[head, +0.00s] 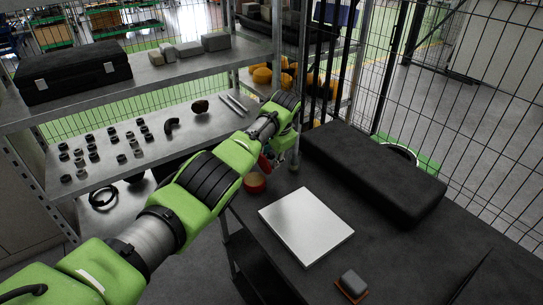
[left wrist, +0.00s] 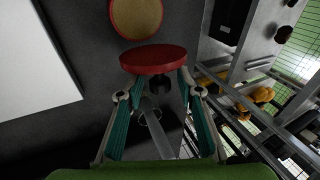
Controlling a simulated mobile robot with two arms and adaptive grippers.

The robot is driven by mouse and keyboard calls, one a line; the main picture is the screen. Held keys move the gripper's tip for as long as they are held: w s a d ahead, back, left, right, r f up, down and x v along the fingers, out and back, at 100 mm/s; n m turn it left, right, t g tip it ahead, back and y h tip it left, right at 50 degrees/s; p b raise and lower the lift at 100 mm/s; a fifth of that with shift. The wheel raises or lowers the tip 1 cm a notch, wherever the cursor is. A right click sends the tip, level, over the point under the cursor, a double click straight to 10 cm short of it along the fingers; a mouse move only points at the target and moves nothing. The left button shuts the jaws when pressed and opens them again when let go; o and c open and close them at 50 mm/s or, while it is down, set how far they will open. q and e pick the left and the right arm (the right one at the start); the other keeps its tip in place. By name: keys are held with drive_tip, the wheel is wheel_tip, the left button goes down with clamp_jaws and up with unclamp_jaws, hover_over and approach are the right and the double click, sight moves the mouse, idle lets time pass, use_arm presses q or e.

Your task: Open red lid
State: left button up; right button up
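The red lid (left wrist: 153,59) is a round disc at the fingertips of my left gripper (left wrist: 155,82) in the left wrist view. The two teal fingers stand spread at its opposite edges and appear to grip it. In the head view, my left gripper (head: 279,160) is mostly hidden behind my arm, with a bit of red beside it. A round container with a red side and a tan top (head: 255,182) stands on the dark table close by. It also shows in the left wrist view (left wrist: 137,16), apart from the lid. My right gripper is not in view.
A white square plate (head: 306,226) lies on the dark table (head: 400,255). A long black case (head: 372,170) lies at the back. A small grey block (head: 352,283) sits near the front. Metal shelves (head: 70,115) with small parts stand left; a wire fence runs behind.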

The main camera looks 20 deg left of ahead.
use_arm(q)
drive_tip(key=v, duration=1.2)
drive_tip(key=shift+w, duration=0.1)
